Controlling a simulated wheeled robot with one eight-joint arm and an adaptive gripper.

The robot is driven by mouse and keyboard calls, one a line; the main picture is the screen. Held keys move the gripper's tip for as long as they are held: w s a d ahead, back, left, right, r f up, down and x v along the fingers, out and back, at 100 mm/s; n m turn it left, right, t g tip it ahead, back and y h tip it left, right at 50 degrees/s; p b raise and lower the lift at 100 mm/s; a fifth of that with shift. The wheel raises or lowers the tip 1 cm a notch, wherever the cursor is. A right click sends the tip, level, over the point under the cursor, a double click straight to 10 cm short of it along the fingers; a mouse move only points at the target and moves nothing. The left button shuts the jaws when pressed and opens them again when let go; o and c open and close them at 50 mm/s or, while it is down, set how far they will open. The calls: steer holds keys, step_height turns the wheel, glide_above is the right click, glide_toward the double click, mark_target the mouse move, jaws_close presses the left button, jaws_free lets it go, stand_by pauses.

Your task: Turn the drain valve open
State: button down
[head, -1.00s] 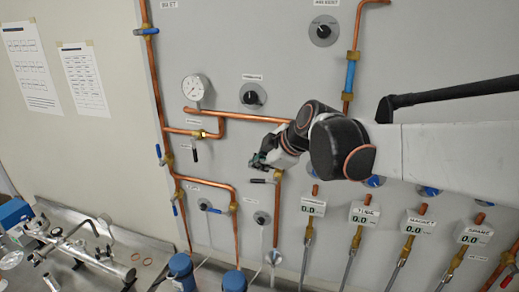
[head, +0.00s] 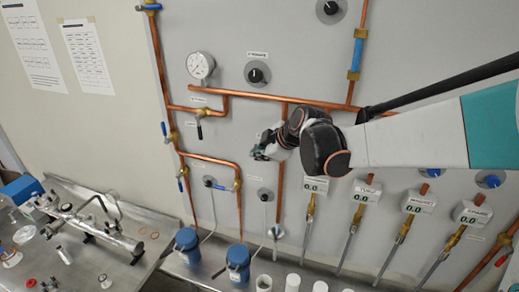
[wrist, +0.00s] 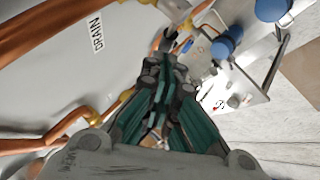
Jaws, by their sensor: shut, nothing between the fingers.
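In the head view my gripper (head: 261,152) covers the valve, on the copper drain pipe (head: 279,192) above a funnel (head: 276,231). The handle's present angle is hidden there.
Other valves (head: 200,127) and copper pipes (head: 238,210) lie to the left on the panel. Gauge boxes (head: 367,192) with hoses stand to the right. Blue-topped canisters (head: 238,256) and a steel bench (head: 70,262) are below.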

steer(key=shift+a+f+g+h+b, duration=0.25)
steer(key=shift+f+g+h+b, duration=0.15)
steer(key=shift+h, duration=0.4)
step_height(320, 180, down, 7)
steer(key=d+n+g+h+b, duration=0.1)
steer(key=n+g+h+b, duration=0.1)
steer(key=h+b, duration=0.6)
steer(key=shift+s+d+g+h+b, duration=0.2)
steer(key=shift+g+h+b, duration=0.1)
steer(key=shift+g+h, duration=0.3)
steer(key=shift+d, duration=0.15)
stand_by(0.3)
steer(key=shift+r, duration=0.15)
stand_by(0.4)
steer(key=shift+r+p, duration=0.3)
steer(key=shift+r, duration=0.4)
steer(key=shift+s, duration=0.1)
